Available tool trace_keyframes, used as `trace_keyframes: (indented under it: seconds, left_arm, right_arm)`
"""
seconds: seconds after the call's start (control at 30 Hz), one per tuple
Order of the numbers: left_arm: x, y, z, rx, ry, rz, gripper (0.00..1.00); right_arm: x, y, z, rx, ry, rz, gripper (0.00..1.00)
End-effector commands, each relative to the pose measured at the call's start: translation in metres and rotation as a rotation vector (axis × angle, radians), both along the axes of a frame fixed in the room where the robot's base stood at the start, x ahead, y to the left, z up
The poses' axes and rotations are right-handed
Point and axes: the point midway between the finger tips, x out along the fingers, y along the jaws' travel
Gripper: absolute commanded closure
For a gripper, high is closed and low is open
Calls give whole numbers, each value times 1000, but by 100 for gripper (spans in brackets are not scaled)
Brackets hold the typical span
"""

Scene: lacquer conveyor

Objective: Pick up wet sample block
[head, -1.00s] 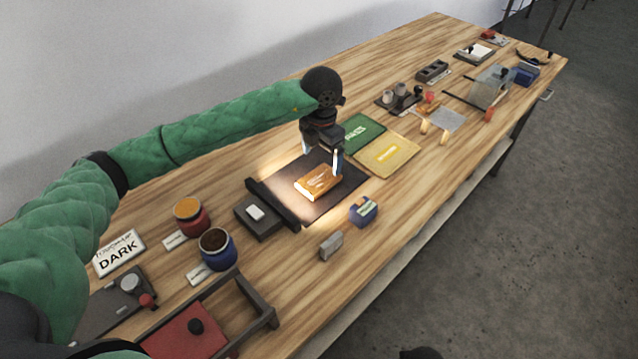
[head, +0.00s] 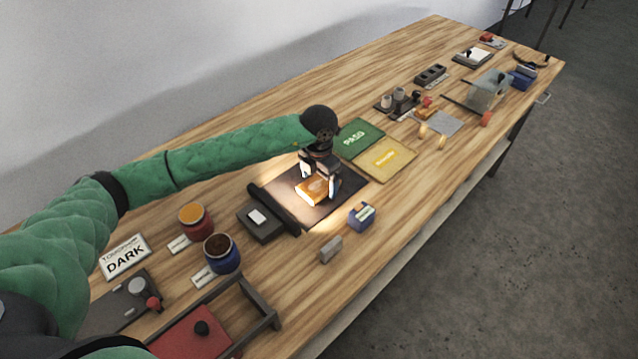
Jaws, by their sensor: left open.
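An orange-brown block with a pale mark on top (head: 310,194), which looks like the wet sample block, lies on a dark mat (head: 345,192) under a bright patch of light. My left gripper (head: 320,182) is open and points down at the block, with its fingers low around the block's far part. The gripper hides part of the block, and I cannot tell whether the fingers touch it. My right gripper is not in view.
A dark bar (head: 273,207) edges the mat's left side. A green panel (head: 357,139) and a yellow panel (head: 388,160) lie behind it. A blue box (head: 361,216) and a grey block (head: 331,249) stand in front. Red (head: 195,221) and blue (head: 221,254) jars stand left.

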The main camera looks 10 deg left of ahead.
Motion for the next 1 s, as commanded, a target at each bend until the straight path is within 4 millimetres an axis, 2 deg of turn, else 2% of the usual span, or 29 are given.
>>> trace_keyframes:
  seconds: [0.33,0.37,0.6,1.0]
  left_arm:
    - [0,0,-4,-1,-1,0,11]
    - [0,0,-4,-1,-1,0,15]
    - [0,0,-4,0,0,0,62]
    - [0,0,0,0,-1,-1,62]
  right_arm:
    - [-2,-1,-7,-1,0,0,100]
    - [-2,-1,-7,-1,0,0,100]
    - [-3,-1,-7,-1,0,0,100]
    - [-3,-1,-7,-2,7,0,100]
